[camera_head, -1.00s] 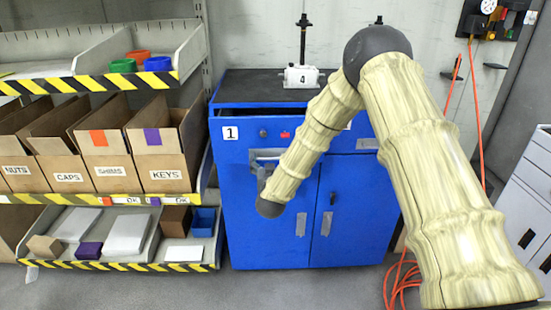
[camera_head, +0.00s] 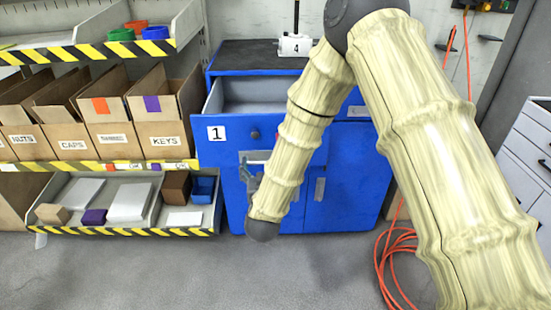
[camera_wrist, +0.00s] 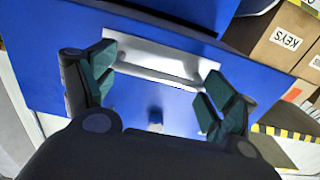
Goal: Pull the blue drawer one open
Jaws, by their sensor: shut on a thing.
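The blue drawer with label 1 (camera_head: 224,155) stands pulled out from the blue cabinet (camera_head: 346,190), its grey inside showing from above. Its silver handle (camera_wrist: 150,60) spans the middle of the wrist view against the blue front. My gripper (camera_wrist: 157,78) has its teal-padded fingers at the two ends of the handle and is shut on it. In the head view my gripper is mostly hidden behind my arm, low at the drawer front.
A black-topped surface with a white device marked 4 (camera_head: 295,46) is behind the drawer. Shelves with cardboard boxes (camera_head: 155,140) and trays stand close on the left. Orange hose (camera_head: 396,262) lies on the floor at right. Floor in front is clear.

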